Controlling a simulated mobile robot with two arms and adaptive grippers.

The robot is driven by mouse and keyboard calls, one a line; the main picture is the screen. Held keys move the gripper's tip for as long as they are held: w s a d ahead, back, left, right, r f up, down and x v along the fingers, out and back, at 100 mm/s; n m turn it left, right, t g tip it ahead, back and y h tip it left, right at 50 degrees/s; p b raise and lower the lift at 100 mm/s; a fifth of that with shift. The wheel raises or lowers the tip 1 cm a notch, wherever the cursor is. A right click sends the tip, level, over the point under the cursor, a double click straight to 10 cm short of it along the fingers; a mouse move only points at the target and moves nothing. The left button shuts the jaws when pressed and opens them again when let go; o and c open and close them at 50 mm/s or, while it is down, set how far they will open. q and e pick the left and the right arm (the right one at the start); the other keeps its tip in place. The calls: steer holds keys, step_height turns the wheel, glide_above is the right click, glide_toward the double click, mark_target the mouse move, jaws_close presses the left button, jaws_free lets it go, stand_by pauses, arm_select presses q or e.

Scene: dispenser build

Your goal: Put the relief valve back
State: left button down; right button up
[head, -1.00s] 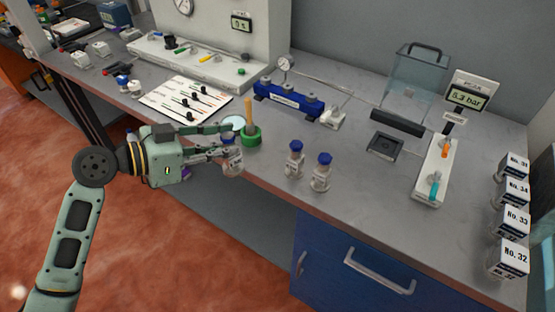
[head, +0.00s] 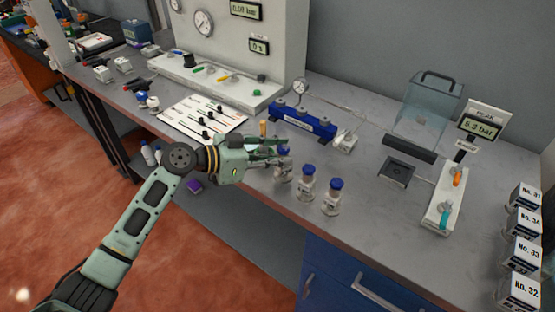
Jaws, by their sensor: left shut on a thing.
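My left gripper (head: 282,151) reaches in over the front of the bench. It is shut on a small clear bottle (head: 283,174), whose upper part is mostly hidden by the fingers. Two similar bottles with blue caps stand upright just to its right, a nearer-left one (head: 307,184) and a right one (head: 332,197). I cannot tell whether the held bottle touches the bench. I cannot make out which part is the relief valve. My right gripper is not in view.
A blue manifold block (head: 303,122) with a gauge stands behind the bottles. A white board with black sliders (head: 200,118) lies to the left. A stand with orange and teal handles (head: 444,200) and numbered boxes (head: 520,290) are at right.

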arm_select(q)
steer(key=shift+f, duration=0.95)
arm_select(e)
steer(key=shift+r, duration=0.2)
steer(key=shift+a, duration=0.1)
arm_select(q)
steer(key=shift+f, duration=0.2)
steer(key=c, duration=1.5)
jaws_free()
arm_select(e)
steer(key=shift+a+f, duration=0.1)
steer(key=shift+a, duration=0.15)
arm_select(q)
steer(key=shift+o, duration=0.2)
steer(key=shift+a+r, duration=0.1)
steer(key=shift+r, duration=0.05)
steer(key=b+v, duration=0.3)
steer(key=v, duration=0.8)
steer(key=shift+s+a+r, duration=0.2)
steer(key=shift+a, duration=0.15)
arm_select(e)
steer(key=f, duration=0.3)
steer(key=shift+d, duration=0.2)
